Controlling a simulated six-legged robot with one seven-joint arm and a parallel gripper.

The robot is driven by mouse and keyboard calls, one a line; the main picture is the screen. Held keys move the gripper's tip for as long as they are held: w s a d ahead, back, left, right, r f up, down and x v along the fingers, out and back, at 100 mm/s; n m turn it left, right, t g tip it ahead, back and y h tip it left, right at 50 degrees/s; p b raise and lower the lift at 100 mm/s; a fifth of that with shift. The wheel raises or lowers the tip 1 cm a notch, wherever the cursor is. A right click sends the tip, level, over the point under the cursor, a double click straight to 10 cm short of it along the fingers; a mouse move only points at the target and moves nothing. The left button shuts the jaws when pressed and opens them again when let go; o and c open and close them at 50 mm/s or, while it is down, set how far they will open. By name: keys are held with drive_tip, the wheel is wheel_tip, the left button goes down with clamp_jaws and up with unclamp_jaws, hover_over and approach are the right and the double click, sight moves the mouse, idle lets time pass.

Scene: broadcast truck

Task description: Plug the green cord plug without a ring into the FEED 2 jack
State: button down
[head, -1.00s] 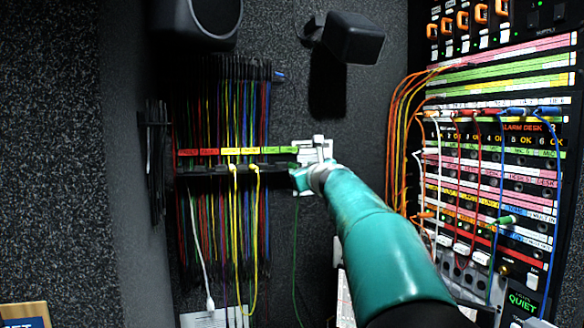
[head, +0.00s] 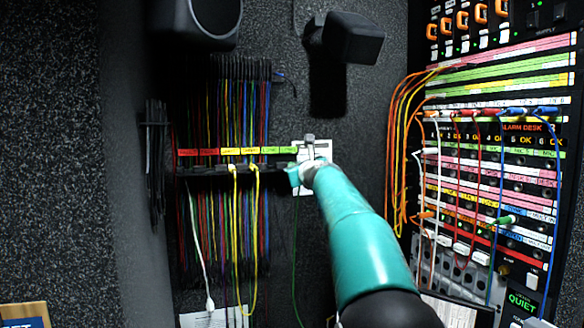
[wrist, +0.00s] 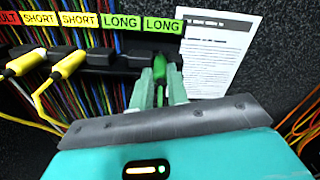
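A green plug (wrist: 160,68) hangs in the black cord rack (wrist: 100,58) under the LONG labels, its green cord running down between my fingers in the wrist view. I cannot see whether it carries a ring. My gripper (wrist: 161,88) has one finger on each side of this plug; whether they press on it is unclear. In the head view my gripper (head: 296,176) is at the rack's right end. A second green plug (head: 506,220) shows on the jack panel (head: 490,190) at the right. The FEED 2 label is too small to read.
Two yellow plugs (wrist: 68,66) hang left in the rack under SHORT labels. A printed sheet (wrist: 215,50) is on the wall beside the rack. Orange cords (head: 395,150) loop between the rack and the jack panel, and several white, red and blue cords cross the panel.

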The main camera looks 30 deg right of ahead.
drive_tip(key=shift+r, duration=0.1)
idle(0.4)
drive_tip(key=shift+r, duration=1.15)
drive_tip(key=shift+s, duration=0.1)
drive_tip(key=shift+v, duration=1.4)
